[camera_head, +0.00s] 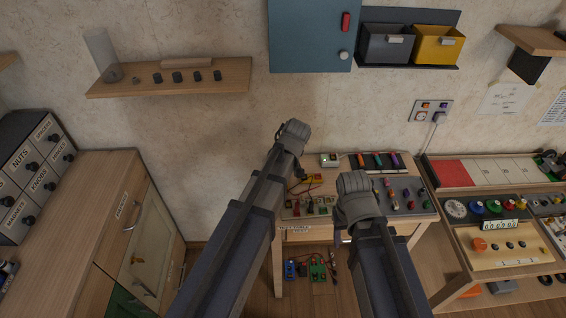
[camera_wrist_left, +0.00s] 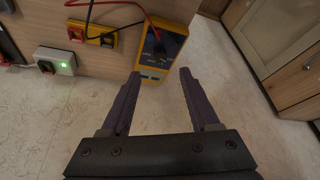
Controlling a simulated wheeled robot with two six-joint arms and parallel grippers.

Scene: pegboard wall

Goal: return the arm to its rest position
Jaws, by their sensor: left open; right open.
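My left arm reaches up from the bottom of the head view to its wrist (camera_head: 293,133), in front of the wall at the workbench's left end. In the left wrist view my left gripper (camera_wrist_left: 160,72) is open, with nothing between its two dark fingers. My right arm comes in from the bottom right, its grey wrist (camera_head: 356,186) over the front of the bench. My right gripper (camera_head: 339,236) is open and mostly hidden by its own arm.
The workbench (camera_head: 300,229) holds several small parts. A shelf (camera_head: 170,80) and a blue cabinet (camera_head: 308,40) hang above. Wooden drawers (camera_head: 95,215) stand left.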

